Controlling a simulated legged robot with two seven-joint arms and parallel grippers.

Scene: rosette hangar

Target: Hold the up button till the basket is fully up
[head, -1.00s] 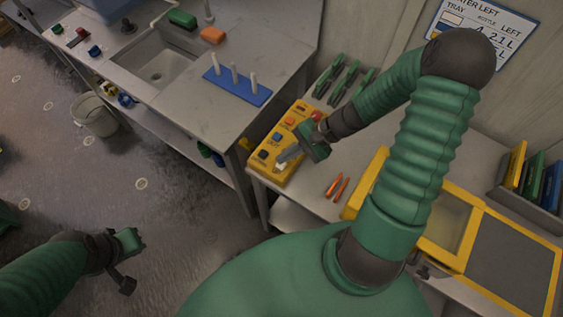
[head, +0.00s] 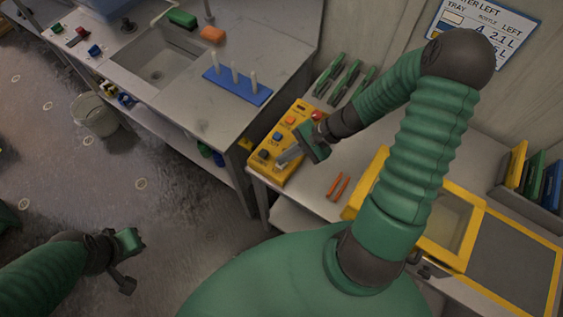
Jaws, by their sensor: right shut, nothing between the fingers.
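A yellow control box (head: 268,172) stands at the left end of the bench, with several coloured buttons and a red knob (head: 317,115) at its far end. My right gripper (head: 284,161) is shut and empty, its fingertips at the near right part of the box, over or on a pale button. The fingers hide that button, so I cannot tell whether it is pressed. The label there is too small to read. I cannot make out a basket.
Orange pens (head: 338,187) lie right of the box, and green-handled tools (head: 345,78) lie behind it. A yellow-framed bin (head: 452,222) is on the right of the bench. A blue peg rack (head: 237,86) stands on the sink counter. A bucket (head: 97,118) stands on the floor.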

